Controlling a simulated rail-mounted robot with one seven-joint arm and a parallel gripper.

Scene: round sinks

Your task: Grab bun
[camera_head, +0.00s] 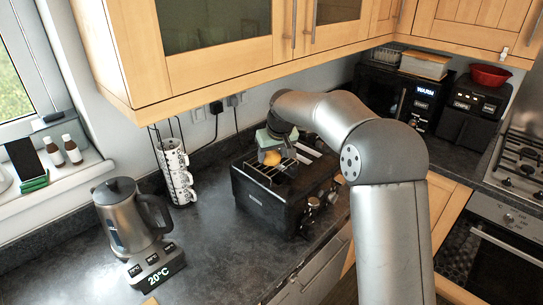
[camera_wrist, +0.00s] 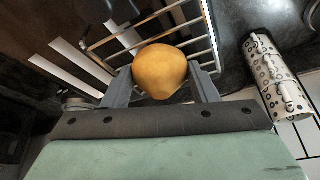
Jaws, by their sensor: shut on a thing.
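The bun (camera_wrist: 160,71) is round and golden-brown. It sits between the two fingers of my gripper (camera_wrist: 160,88), which is shut on it. In the head view the bun (camera_head: 271,158) is a small orange patch below my gripper (camera_head: 273,153), over the wire rack on top of the black toaster (camera_head: 262,200). The wrist view shows the wire rack (camera_wrist: 208,42) right behind the bun. I cannot tell whether the bun touches the rack.
A stack of patterned mugs (camera_head: 177,172) stands left of the toaster, with a kettle (camera_head: 133,215) farther left. Wall cabinets (camera_head: 225,70) hang low above my arm. A black appliance with a red bowl (camera_head: 490,76) stands at the back right. The counter front is clear.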

